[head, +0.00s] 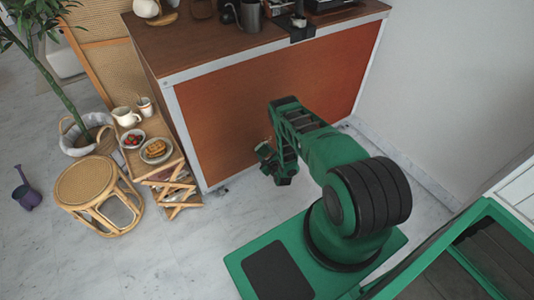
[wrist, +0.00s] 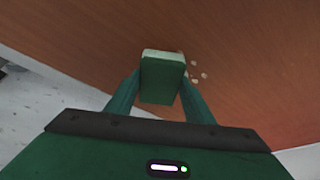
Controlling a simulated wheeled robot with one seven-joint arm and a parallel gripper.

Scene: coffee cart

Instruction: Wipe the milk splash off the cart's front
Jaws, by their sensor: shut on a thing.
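The cart's front (head: 325,90) is a reddish-brown panel in a pale frame; it fills much of the wrist view (wrist: 255,85). My gripper (wrist: 162,88) is shut on a green sponge (wrist: 162,65), which sticks out between the fingers towards the panel. Whether the sponge touches the panel I cannot tell. The milk splash (wrist: 196,69) shows as several small pale spots just right of the sponge's far end; the sponge may hide more of it. In the head view my gripper (head: 268,158) is low before the panel, and I cannot make out the splash there.
A small wooden stand (head: 158,155) with a plate of food, a bowl and cups is left of the cart. A rattan stool (head: 87,182) and a potted plant (head: 85,135) are farther left. A white wall (head: 450,90) is right. Mugs stand on the cart top (head: 200,45).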

